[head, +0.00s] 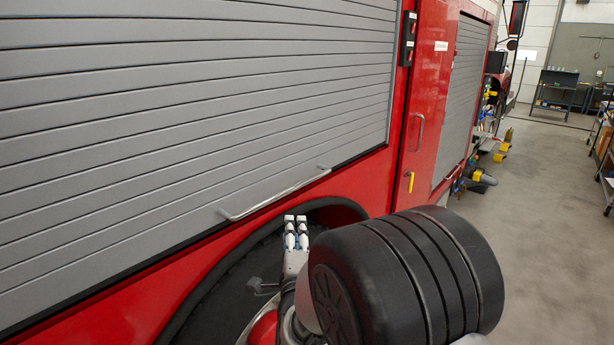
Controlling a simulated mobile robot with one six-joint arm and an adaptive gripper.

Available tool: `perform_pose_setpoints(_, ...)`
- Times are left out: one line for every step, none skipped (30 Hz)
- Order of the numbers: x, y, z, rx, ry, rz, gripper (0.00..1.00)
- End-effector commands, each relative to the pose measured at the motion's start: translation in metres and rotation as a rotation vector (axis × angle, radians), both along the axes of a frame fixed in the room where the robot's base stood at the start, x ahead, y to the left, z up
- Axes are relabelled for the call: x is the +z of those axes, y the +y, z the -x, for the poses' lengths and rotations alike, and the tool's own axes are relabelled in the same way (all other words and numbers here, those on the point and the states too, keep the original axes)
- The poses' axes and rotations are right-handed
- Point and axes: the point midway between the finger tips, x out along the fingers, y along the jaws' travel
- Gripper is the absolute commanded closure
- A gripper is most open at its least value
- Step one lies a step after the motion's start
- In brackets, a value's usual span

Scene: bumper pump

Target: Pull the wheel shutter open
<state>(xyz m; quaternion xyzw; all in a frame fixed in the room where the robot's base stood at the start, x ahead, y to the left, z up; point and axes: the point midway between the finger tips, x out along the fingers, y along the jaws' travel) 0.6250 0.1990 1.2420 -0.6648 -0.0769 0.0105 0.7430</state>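The wheel shutter (190,110) is a large grey slatted roller shutter in the side of a red truck, above the wheel arch, and it is down. A thin silver bar handle (270,197) runs along its bottom edge. My gripper (296,219) points upward in front of the dark wheel arch, below the right part of the bar in the picture. Nothing shows between its two white-tipped fingers, which appear close together. Their true gap is hard to judge from this angle. The gripper looks apart from the bar.
The black wheel arch (200,295) lies below the shutter. A red door (428,110) with a silver handle and a second grey shutter (462,95) are to the right. Coloured equipment (478,176) stands beyond. The grey floor (550,220) at right is open, with carts at its far edge.

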Motion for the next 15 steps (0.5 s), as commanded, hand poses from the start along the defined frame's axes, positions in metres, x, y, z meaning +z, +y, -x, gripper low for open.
perform_pose_setpoints(-0.002, 0.003, 0.000, 0.000, -0.014, -0.019, 0.65)
perform_pose_setpoints(-0.002, 0.003, 0.000, -0.001, -0.020, -0.029, 0.65)
perform_pose_setpoints(-0.001, 0.003, -0.001, -0.002, -0.028, -0.036, 0.65)
perform_pose_setpoints(-0.001, 0.004, -0.003, -0.002, -0.030, -0.039, 0.65)
perform_pose_setpoints(0.000, 0.004, -0.005, -0.002, -0.032, -0.041, 0.65)
perform_pose_setpoints(0.000, 0.004, -0.009, -0.002, -0.033, -0.042, 0.65)
perform_pose_setpoints(0.000, 0.005, -0.013, -0.002, -0.031, -0.041, 0.65)
perform_pose_setpoints(0.001, 0.005, -0.017, -0.002, -0.032, -0.041, 0.65)
perform_pose_setpoints(0.002, 0.006, -0.024, -0.002, -0.032, -0.040, 0.65)
perform_pose_setpoints(0.003, 0.006, -0.030, -0.002, -0.033, -0.041, 0.65)
perform_pose_setpoints(0.004, 0.007, -0.036, -0.003, -0.033, -0.041, 0.65)
perform_pose_setpoints(0.005, 0.007, -0.044, -0.003, -0.032, -0.041, 0.65)
perform_pose_setpoints(0.006, 0.008, -0.051, -0.003, -0.032, -0.041, 0.65)
perform_pose_setpoints(0.007, 0.009, -0.057, -0.003, -0.032, -0.041, 0.65)
perform_pose_setpoints(0.008, 0.010, -0.066, -0.003, -0.032, -0.040, 0.65)
